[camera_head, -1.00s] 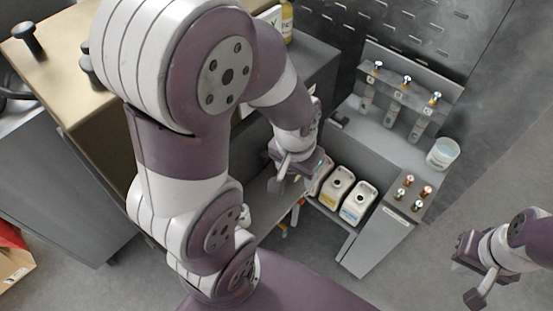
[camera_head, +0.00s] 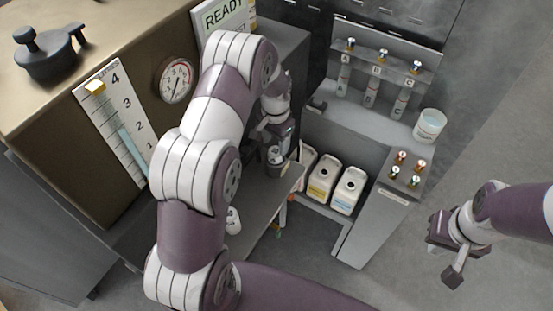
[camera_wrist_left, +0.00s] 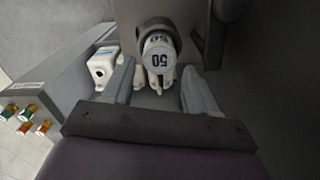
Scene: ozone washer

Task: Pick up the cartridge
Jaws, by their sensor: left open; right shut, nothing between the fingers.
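The cartridge (camera_wrist_left: 160,48) appears to be the white cylinder marked "50" in the left wrist view, seated in a dark round collar. My left gripper (camera_head: 275,142) is open in the head view, beside the machine's right side. In the left wrist view its two grey fingers stand apart to either side, with the cartridge ahead between their tips; I cannot tell whether they touch it. In the head view the arm and gripper largely hide the cartridge. My right gripper (camera_head: 447,258) is shut and empty at the lower right, over the floor.
White jugs (camera_head: 348,190) stand on a low shelf right of my left gripper. Above are a rack of labelled tubes (camera_head: 371,95), a white tub (camera_head: 430,125) and several metal-topped fittings (camera_head: 405,170). A tan machine (camera_head: 40,105) with a gauge (camera_head: 174,81) fills the left.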

